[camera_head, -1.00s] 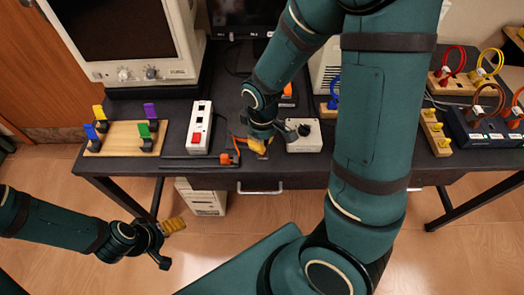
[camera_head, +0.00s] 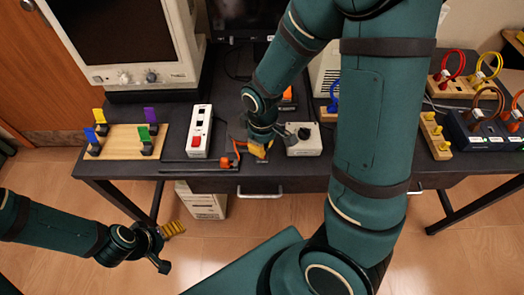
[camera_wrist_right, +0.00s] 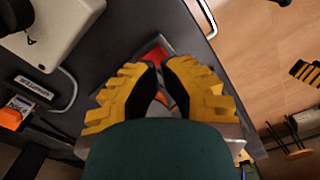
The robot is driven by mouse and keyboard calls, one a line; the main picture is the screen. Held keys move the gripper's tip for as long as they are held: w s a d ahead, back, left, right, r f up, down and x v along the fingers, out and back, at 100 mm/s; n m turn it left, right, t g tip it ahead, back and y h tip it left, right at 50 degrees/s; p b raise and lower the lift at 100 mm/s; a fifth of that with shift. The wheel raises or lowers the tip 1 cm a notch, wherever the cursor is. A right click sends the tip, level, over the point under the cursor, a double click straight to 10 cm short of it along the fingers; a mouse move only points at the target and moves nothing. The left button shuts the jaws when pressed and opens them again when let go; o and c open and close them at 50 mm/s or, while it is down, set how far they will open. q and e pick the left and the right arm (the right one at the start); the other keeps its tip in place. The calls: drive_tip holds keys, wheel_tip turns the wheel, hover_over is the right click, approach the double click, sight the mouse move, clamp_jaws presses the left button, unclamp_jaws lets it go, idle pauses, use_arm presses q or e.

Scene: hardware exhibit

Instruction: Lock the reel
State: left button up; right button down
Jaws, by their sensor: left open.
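No part is clearly recognisable as a reel. An orange and black piece (camera_head: 228,160) lies at the front of the dark table, beside my right gripper (camera_head: 258,152). My right gripper is low over the front edge, its yellow fingers pointing down. In the right wrist view its fingertips (camera_wrist_right: 160,70) are close together, with a red-orange part (camera_wrist_right: 155,53) beyond and between them. I cannot tell whether they grip it. My left gripper (camera_head: 168,247) is open and empty, in front of the table over the floor.
A grey box with a black knob (camera_head: 304,138) stands just right of my right gripper. A white switch strip (camera_head: 199,131) and a wooden board with coloured clips (camera_head: 127,140) are to the left. Cable boards (camera_head: 466,82) stand at right.

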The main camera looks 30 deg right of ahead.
drive_tip(key=shift+f+b, duration=1.3)
drive_tip(key=shift+f, duration=0.45)
idle(1.2)
drive_tip(key=shift+r, duration=0.2)
wheel_tip(320, 180, up, 7)
drive_tip(key=p, duration=0.6)
drive_tip(key=shift+f, duration=0.1)
drive_tip(key=shift+f, duration=0.1)
idle(0.4)
